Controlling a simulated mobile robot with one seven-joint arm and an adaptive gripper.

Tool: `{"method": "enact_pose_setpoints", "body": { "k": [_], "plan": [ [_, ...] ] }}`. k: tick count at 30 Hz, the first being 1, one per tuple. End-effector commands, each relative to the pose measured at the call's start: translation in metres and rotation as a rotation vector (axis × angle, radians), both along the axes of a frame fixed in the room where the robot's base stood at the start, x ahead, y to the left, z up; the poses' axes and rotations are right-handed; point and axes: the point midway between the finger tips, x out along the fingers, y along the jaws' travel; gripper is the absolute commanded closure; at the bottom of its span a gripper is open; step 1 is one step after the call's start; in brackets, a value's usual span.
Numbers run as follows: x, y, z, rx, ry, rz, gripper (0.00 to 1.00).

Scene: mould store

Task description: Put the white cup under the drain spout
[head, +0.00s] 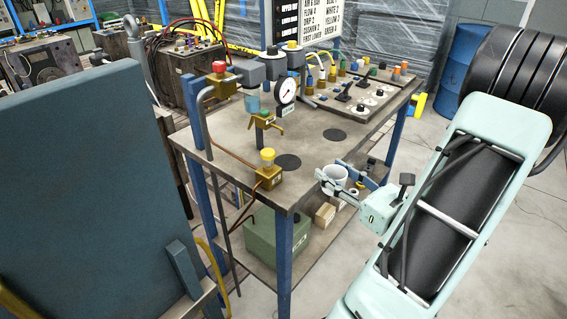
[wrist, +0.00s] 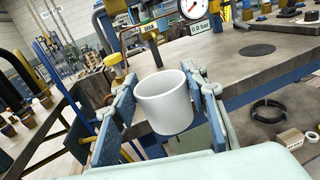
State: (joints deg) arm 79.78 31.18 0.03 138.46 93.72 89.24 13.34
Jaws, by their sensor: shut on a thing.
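The white cup (head: 336,174) is between the two blue fingers of my gripper (head: 333,173), off the front right edge of the workbench. In the wrist view the cup (wrist: 165,103) sits between both fingers of my gripper (wrist: 160,82), which are shut on it; it looks slightly tilted in the picture. A brass tap (head: 265,122) hangs below the filter bowl (head: 252,103) beside the gauge (head: 286,91), over the bench; it looks like the drain spout. The cup is apart from it, to the right and nearer.
The workbench top (head: 230,138) has two dark discs, one near the front (head: 288,161) and one farther right (head: 334,134). A brass block with a yellow knob (head: 268,170) stands at the front edge. A control panel (head: 365,91) fills the back. A green box (head: 273,240) sits below.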

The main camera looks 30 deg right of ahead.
Motion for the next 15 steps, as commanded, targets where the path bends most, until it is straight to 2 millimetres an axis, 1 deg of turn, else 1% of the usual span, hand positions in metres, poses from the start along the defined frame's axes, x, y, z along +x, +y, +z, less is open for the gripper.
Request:
{"method": "enact_pose_setpoints", "body": {
  "k": [2, 5, 12, 15],
  "plan": [
    [0.010, 0.001, 0.000, -0.001, -0.002, 0.002, 0.80],
    [0.033, 0.005, 0.000, -0.001, -0.002, 0.006, 0.80],
    [0.098, 0.012, 0.000, -0.001, -0.001, 0.005, 0.80],
    [0.118, 0.014, 0.000, 0.000, -0.001, 0.003, 0.80]
  ]
}}
